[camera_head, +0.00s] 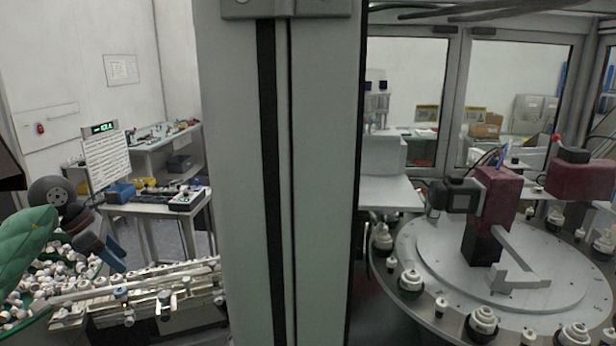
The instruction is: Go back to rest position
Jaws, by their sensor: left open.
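My left gripper (108,252) is at the lower left, dark and blue-grey, pointing down and to the right. It is open, and I see nothing held between its fingers. It appears above the right side of a green-lined bin (72,262) filled with small white and dark caps. I cannot tell its exact height above them. A green ribbed shape (25,248) at the left edge hides part of the bin. My right gripper is not in view.
A wide grey-green post (320,180) stands close in front and blocks the middle. A metal rail (150,285) lies right of the bin. Beyond the post is a round table (420,250) with several fittings and a dark red machine (493,205). A workbench (150,208) stands behind.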

